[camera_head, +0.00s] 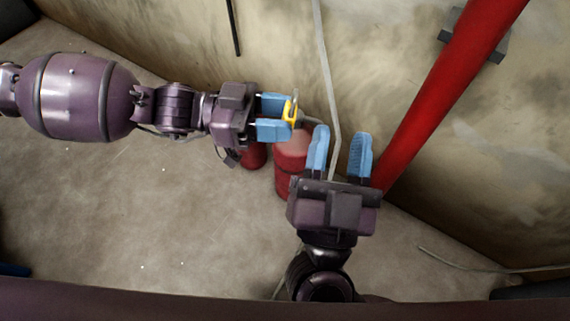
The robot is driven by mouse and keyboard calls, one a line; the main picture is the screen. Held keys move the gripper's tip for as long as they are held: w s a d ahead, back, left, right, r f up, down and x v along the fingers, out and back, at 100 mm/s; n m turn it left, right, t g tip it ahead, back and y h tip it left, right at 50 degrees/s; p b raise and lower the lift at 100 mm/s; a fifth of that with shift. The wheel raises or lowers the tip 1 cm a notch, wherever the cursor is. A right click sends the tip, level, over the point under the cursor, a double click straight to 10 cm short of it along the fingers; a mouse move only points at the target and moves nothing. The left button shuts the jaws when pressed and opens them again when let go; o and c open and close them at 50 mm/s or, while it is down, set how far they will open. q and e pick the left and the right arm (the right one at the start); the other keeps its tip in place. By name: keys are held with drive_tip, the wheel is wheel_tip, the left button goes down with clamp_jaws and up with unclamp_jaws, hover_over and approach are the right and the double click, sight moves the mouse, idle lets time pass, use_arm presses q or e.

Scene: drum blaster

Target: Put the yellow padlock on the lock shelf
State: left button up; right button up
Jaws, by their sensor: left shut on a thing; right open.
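The yellow padlock (290,112) is held between the blue fingers of my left gripper (275,118), in the upper middle of the head view. The gripper is shut on it, and a grey shackle shows at its upper right. My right gripper (339,153) is open and empty, to the right of and lower in the picture than the padlock, with its blue fingers pointing up. I see no lock shelf that I can identify in this view.
Red cylindrical containers (290,160) stand on the floor below the grippers, partly hidden. A thick red pipe (440,95) slants across the right side. A thin grey pipe (325,60) runs along the stained wall (380,50). Open floor (150,220) lies at the lower left.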

drive_tip(key=a+r+g, duration=0.1)
drive_tip(key=a+g, duration=0.1)
drive_tip(key=n+g+y, duration=0.2)
drive_tip(key=n+g, duration=0.1)
drive_tip(key=g, duration=0.1)
approach(294, 94)
drive_tip(key=w, duration=1)
drive_tip(key=shift+d+f, duration=0.2)
drive_tip(key=shift+d, duration=0.2)
drive_tip(key=shift+c, duration=0.3)
clamp_jaws()
use_arm(q)
drive_tip(key=o, duration=1.2)
